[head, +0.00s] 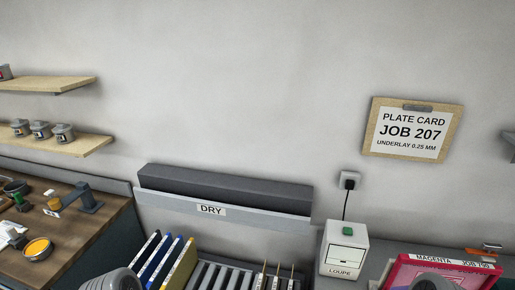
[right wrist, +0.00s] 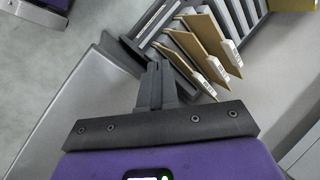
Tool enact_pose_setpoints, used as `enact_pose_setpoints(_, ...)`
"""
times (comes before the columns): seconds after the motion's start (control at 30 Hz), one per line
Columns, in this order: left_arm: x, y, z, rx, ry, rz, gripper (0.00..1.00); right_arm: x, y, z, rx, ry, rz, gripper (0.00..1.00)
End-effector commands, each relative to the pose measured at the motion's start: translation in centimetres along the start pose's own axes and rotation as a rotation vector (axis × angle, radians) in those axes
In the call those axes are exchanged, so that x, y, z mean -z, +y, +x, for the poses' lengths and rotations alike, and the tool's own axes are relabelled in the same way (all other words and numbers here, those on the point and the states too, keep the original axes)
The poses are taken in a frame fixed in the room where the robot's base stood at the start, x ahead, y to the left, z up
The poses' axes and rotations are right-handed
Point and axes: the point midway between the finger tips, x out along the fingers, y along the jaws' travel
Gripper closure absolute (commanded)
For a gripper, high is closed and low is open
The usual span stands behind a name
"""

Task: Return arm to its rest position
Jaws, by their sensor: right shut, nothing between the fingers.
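My right gripper (right wrist: 155,84) shows in the right wrist view, with its dark fingers together and nothing between them. It is above the pale bench edge, beside a rack with brown boards in it. No fingers show in the head view, only grey rounded parts of my arms at the bottom edge. A purple and dark grey part at the top left of the right wrist view looks like my left gripper (right wrist: 38,14). It is cut off by the frame, and its fingers cannot be made out.
A drying rack (head: 225,208) marked DRY stands at bottom centre, holding coloured and brown boards. A white loupe box (head: 345,255) and a magenta frame (head: 405,270) are right of it. A wooden bench (head: 95,235) with tools is left. The wall above is mostly bare.

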Motion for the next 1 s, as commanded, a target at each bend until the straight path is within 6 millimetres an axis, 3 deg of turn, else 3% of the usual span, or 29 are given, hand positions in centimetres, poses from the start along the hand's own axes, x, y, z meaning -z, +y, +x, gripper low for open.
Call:
enact_pose_setpoints(0.03, 0.0, 0.0, 0.0, 0.0, 0.001, 0.0, 0.57, -3.2, 1.5, 1.3, -0.033, -0.039, -0.105, 1.0)
enact_pose_setpoints(0.1, 0.0, 0.0, 0.0, 0.0, 0.001, 0.0, 0.57, -6.8, 3.4, 2.3, -0.064, -0.078, -0.253, 1.0)
enact_pose_setpoints(0.23, 0.0, 0.0, 0.0, 0.0, 0.0, 0.0, 0.57, -13.2, 7.2, 2.8, -0.101, -0.161, -0.524, 1.0)
enact_pose_setpoints(0.27, 0.0, -0.2, 0.5, 0.0, 0.0, 0.0, 0.57, -13.7, 7.8, 3.2, -0.102, -0.167, -0.561, 1.0)
enact_pose_setpoints(0.33, 0.1, -1.0, 2.6, 0.0, 0.001, 0.001, 0.57, -12.6, 8.2, 5.4, -0.097, -0.15, -0.541, 1.0)
enact_pose_setpoints(0.7, 0.5, -4.2, 11.4, 0.0, 0.0, 0.0, 0.57, -11.6, 11.9, 13.8, -0.096, -0.149, -0.535, 1.0)
enact_pose_setpoints(0.83, 0.6, -5.1, 13.7, 0.0, 0.0, 0.0, 0.57, -11.3, 12.9, 16.1, -0.096, -0.149, -0.534, 1.0)
enact_pose_setpoints(1.0, 0.7, -5.6, 15.0, 0.0, 0.0, 0.0, 0.57, -11.1, 13.5, 17.4, -0.096, -0.149, -0.534, 1.0)
